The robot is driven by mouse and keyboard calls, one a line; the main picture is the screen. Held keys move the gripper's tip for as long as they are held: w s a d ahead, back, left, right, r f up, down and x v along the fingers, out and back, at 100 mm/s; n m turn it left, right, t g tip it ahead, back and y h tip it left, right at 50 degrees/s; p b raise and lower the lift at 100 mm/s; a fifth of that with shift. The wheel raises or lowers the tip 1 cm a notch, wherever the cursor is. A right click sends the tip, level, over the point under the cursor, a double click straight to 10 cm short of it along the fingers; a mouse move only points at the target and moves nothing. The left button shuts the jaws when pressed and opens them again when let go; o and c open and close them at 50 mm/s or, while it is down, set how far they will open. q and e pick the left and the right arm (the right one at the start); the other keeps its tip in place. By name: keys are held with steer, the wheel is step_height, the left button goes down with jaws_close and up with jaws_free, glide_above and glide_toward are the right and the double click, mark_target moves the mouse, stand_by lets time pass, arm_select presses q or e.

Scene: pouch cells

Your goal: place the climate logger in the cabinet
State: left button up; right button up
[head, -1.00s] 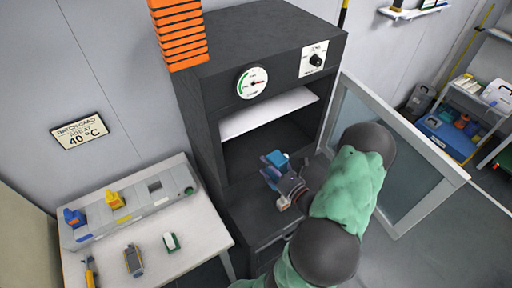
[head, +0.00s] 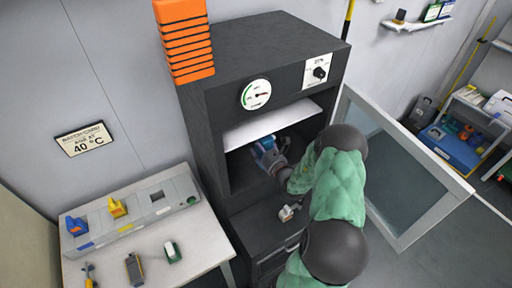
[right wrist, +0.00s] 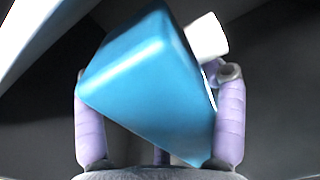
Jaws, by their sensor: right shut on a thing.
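The dark cabinet (head: 216,150) stands open, with a dial and a knob on its front. Its framed glass door (head: 385,170) is swung out to the right. My right gripper (head: 274,160) reaches through the opening, shut on the blue climate logger (head: 263,146). In the right wrist view the logger (right wrist: 150,85) is a tilted blue block between the two purple fingers (right wrist: 160,125), with a white knob-like part at its upper right. I cannot tell whether its underside touches the cabinet floor, which the arm and gripper partly hide. My left gripper is out of view.
A white shelf (head: 270,124) lies above the gripper in the opening. A small pale object (head: 288,211) sits on the ledge below. A white table (head: 205,238) at left holds a grey rack (head: 130,215) and several small items. Orange stacked trays (head: 184,45) stand on the cabinet's left.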

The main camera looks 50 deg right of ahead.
mark_target(256, 147)
steer(key=shift+w+d+f+b, duration=0.2)
steer(key=shift+w+f, duration=0.35)
steer(key=shift+f, duration=0.3)
steer(key=shift+w+d+f+b, duration=0.15)
steer(key=shift+w+f, duration=0.35)
steer(key=shift+f, duration=0.35)
steer(key=shift+f, duration=0.15)
steer(key=o, duration=1.3)
steer(key=v, duration=1.2)
steer(key=shift+s+a, duration=0.1)
